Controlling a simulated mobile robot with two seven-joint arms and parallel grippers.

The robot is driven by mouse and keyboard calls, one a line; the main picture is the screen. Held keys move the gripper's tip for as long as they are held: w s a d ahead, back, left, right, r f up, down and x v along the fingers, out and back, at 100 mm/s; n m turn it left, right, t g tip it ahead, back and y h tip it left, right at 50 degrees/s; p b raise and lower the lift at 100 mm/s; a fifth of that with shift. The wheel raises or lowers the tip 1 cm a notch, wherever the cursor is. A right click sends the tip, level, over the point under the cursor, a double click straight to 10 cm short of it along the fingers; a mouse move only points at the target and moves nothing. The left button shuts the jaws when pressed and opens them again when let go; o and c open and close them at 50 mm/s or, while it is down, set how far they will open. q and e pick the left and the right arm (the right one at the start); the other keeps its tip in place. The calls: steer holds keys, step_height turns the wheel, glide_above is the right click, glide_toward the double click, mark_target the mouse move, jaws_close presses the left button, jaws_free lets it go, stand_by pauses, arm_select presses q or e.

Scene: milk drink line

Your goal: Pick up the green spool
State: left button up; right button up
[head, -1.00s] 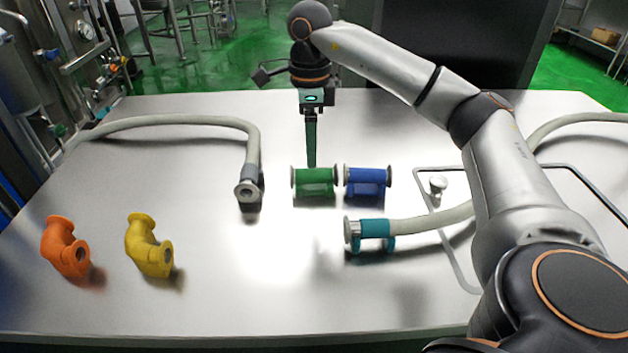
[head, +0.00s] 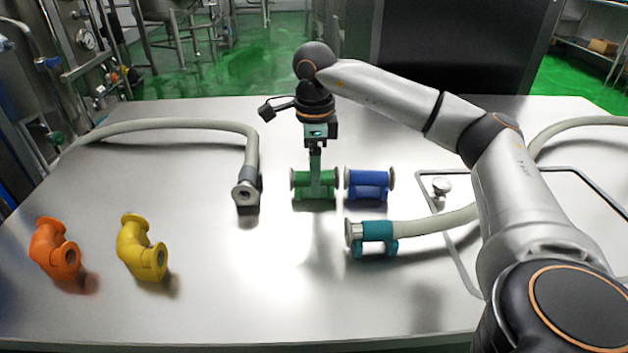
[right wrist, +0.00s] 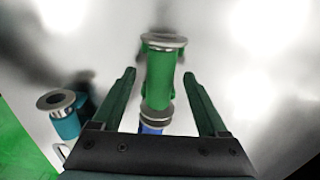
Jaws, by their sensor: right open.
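The green spool (head: 300,180), a short green pipe piece with metal flanged ends, lies on the steel table in the middle of the head view. My right gripper (head: 315,194) points straight down over it, and its fingers cover the spool's middle. In the right wrist view the green spool (right wrist: 160,82) shows between the two open fingers of my right gripper (right wrist: 159,73), one on each side, with gaps visible. The fingers are not closed on it. My left gripper is not in view.
A blue spool (head: 368,184) lies close to the right of the green one. A hose with a teal holder (head: 376,232) is in front right, and a hose end (head: 245,193) to the left. Yellow (head: 140,248) and orange (head: 55,250) elbows lie at the left. The front middle is clear.

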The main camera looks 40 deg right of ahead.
steer(key=shift+f, duration=0.2)
steer(key=shift+c, duration=0.3)
jaws_close()
stand_by(0.5)
stand_by(0.4)
